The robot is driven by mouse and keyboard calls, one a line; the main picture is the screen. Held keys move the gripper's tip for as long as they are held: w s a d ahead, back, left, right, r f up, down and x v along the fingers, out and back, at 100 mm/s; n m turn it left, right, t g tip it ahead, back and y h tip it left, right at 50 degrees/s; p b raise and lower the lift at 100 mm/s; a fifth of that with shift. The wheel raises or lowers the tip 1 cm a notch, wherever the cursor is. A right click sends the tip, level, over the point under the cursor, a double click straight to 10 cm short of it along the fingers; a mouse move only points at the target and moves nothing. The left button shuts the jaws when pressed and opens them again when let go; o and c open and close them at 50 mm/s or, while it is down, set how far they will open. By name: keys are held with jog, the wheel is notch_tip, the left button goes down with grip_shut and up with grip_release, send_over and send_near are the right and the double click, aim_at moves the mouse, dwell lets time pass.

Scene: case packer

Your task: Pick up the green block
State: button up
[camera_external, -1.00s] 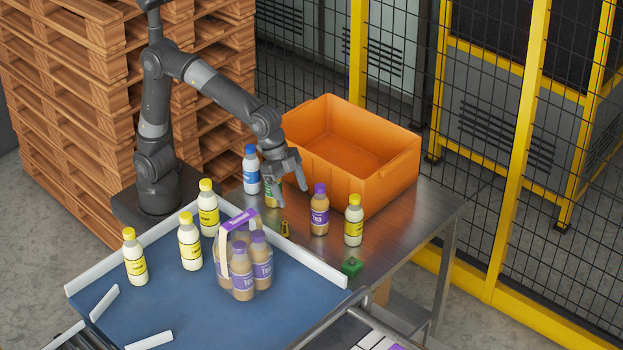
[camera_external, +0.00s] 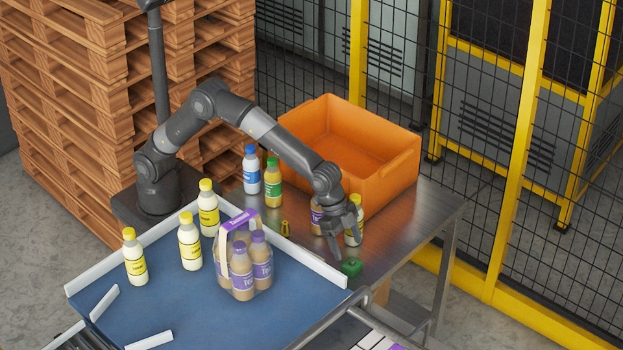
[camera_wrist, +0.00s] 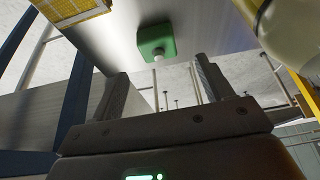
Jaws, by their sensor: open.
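The green block (camera_external: 351,267) is small and sits on the steel table near its front edge, just past the end of the blue tray's white rail. In the wrist view the green block (camera_wrist: 156,41) shows a pale round knob on it and lies beyond the two fingers, roughly in line with the gap between them. My gripper (camera_external: 346,244) is open and empty, pointing down above and close to the block, apart from it. In the wrist view my gripper (camera_wrist: 160,78) has its fingers spread with nothing between them.
A purple-capped bottle (camera_external: 316,214) and a yellow-capped bottle (camera_external: 355,228) stand right behind my gripper, partly hidden. An orange crate (camera_external: 395,185) is behind them. A small yellow object (camera_external: 285,228) lies left. The blue tray (camera_external: 300,300) holds a bottle pack and several bottles.

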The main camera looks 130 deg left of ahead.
aim_at(351, 260)
jog(key=x, duration=0.6)
jog(key=shift+s+d+f, duration=0.1)
jog(key=shift+s, duration=0.05)
jog(key=shift+c, duration=0.2)
jog(key=c, duration=1.1)
